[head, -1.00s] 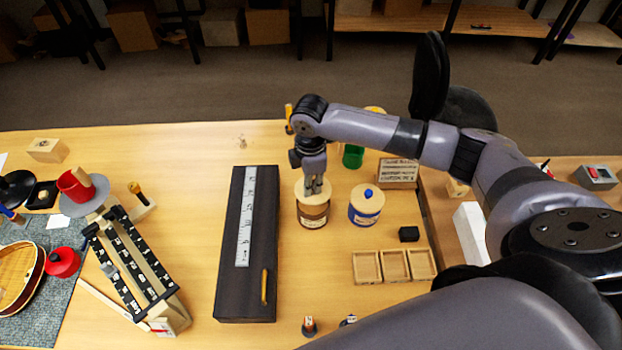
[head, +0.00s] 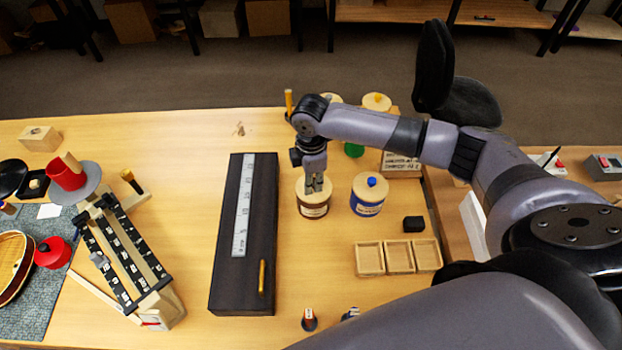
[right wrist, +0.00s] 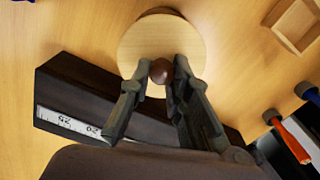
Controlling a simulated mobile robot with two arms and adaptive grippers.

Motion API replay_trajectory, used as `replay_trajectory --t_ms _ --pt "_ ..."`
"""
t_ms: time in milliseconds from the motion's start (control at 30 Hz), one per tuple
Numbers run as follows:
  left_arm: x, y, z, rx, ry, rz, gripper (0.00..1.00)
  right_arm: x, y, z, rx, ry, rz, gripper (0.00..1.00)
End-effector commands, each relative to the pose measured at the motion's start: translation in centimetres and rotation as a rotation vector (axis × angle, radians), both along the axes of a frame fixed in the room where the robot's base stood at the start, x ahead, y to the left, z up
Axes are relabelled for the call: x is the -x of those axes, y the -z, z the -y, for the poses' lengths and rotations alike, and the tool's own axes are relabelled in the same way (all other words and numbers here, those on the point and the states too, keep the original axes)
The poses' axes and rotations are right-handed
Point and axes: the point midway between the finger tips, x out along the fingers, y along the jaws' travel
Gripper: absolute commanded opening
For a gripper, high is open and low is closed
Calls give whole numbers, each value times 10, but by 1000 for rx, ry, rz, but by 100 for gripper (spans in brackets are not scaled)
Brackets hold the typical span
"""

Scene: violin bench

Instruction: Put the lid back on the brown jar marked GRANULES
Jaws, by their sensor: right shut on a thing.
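The brown jar (head: 313,211) with a pale label stands upright on the bench, right of the dark board. Its round pale wooden lid (head: 302,190) is level over its mouth, and little of the brown wall shows below it. I cannot tell whether the lid is fully seated. My right gripper (head: 315,186) points down, shut on the lid's knob. In the right wrist view the brown knob (right wrist: 161,71) sits between the fingertips, with the lid (right wrist: 165,38) hiding most of the jar beneath. My left gripper is not in view.
A blue-labelled jar (head: 367,203) with a blue knob stands close on the right. The dark board (head: 232,285) with a steel ruler (head: 243,215) lies left. Small wooden trays (head: 370,260) and a black block (head: 413,223) are at front right. Bench is clear directly in front of the jar.

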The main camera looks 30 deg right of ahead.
Motion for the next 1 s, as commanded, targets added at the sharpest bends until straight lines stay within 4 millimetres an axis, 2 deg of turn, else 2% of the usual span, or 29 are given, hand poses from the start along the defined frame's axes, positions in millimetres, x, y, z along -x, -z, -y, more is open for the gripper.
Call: replay_trajectory --t_ms 1000 --pt "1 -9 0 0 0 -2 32 0 0 0 0 0 -1 0"
